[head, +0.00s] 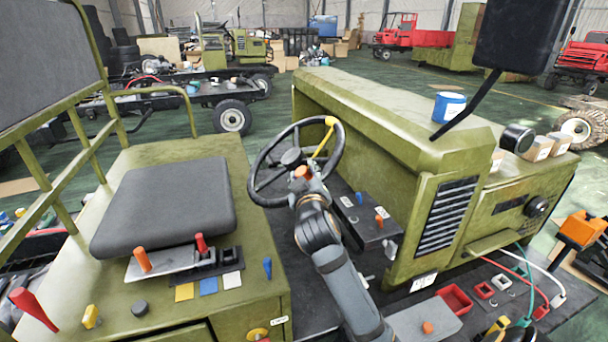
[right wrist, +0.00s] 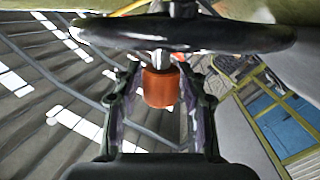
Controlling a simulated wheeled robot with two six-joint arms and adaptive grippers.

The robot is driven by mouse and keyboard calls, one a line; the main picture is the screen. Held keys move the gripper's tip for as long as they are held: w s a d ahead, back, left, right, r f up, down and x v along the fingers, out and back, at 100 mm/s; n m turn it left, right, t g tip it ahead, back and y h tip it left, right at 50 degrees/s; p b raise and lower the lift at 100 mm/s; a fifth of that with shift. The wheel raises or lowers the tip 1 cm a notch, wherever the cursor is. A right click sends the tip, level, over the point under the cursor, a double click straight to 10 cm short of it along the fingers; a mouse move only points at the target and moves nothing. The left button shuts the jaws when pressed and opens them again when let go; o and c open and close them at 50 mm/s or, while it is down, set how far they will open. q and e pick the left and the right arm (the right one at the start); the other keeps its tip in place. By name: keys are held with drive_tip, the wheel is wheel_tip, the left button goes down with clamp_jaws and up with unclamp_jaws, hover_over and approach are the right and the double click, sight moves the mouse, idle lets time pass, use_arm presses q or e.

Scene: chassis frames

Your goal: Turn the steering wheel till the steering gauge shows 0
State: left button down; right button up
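The steering wheel (head: 256,182) is a black ring, tilted, between the seat and the green hood. One spoke (head: 321,143) is yellow up to the far right rim. An orange knob (head: 301,172) shows at the wheel's near side. My right gripper (head: 304,181) is at this knob. In the right wrist view the orange knob (right wrist: 160,87) stands between the two fingers, with narrow gaps on both sides, so the gripper looks open around it. The wheel rim (right wrist: 225,38) crosses above. I cannot make out a steering gauge or its reading. My left gripper is out of view.
A grey seat (head: 165,208) is left of the wheel. Levers, including a red one (head: 34,309), stand on the green body. A panel (head: 370,222) with small switches lies right of my arm. The hood (head: 390,115) carries a blue can (head: 448,107).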

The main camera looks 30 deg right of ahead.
drive_tip(key=shift+o, duration=0.8)
drive_tip(key=shift+s, duration=0.1)
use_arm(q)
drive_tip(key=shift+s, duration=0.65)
use_arm(e)
drive_tip(key=v, duration=0.7)
drive_tip(key=shift+s+a, duration=0.15)
